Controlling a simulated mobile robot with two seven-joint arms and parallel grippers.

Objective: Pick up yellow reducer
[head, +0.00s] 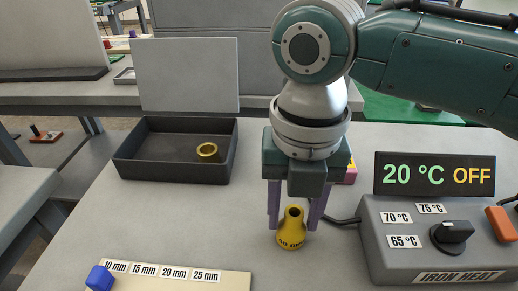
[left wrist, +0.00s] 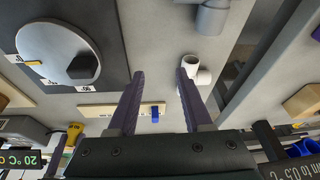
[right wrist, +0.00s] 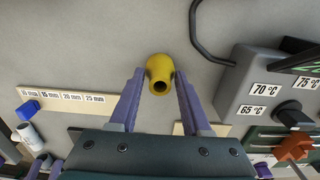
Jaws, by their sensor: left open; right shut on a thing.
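The yellow reducer (head: 291,230) stands upright on the grey table, its narrow open end up. My right gripper (head: 294,218) points straight down over it, one finger on each side, and is shut on it. In the right wrist view the yellow reducer (right wrist: 160,72) sits between the fingertips (right wrist: 160,80). It also shows small at the lower left of the left wrist view (left wrist: 75,130). My left gripper (left wrist: 160,75) is open with nothing between its fingers, and is outside the head view.
A dark tray (head: 125,168) with a yellow ring (head: 207,151) is behind left. A size strip (head: 190,279) with a blue block (head: 99,278) is in front. The iron heat box (head: 400,255), under a "20 °C OFF" display (head: 434,174), is right. White fittings (left wrist: 196,70) show in the left wrist view.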

